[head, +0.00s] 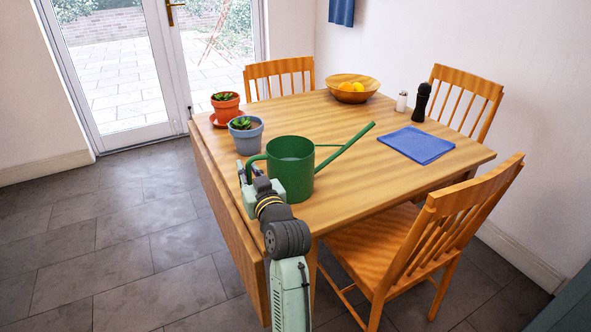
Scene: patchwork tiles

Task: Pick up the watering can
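The green watering can (291,165) stands upright on the wooden table (400,185), near its left front edge. Its long spout points up and to the right, and its handle (256,162) is on the left. My gripper (247,172) is at the handle side of the can, at the table's left edge. The fingers are small and partly overlap the handle in this view. I cannot tell whether they touch or enclose it, or how far apart they are.
A blue-grey potted plant (246,136) and an orange potted plant (225,108) stand behind the can. A fruit bowl (353,95), white shaker (401,101), dark mill (421,103) and blue cloth (416,145) are farther back. Chairs surround the table, one (440,225) at front right.

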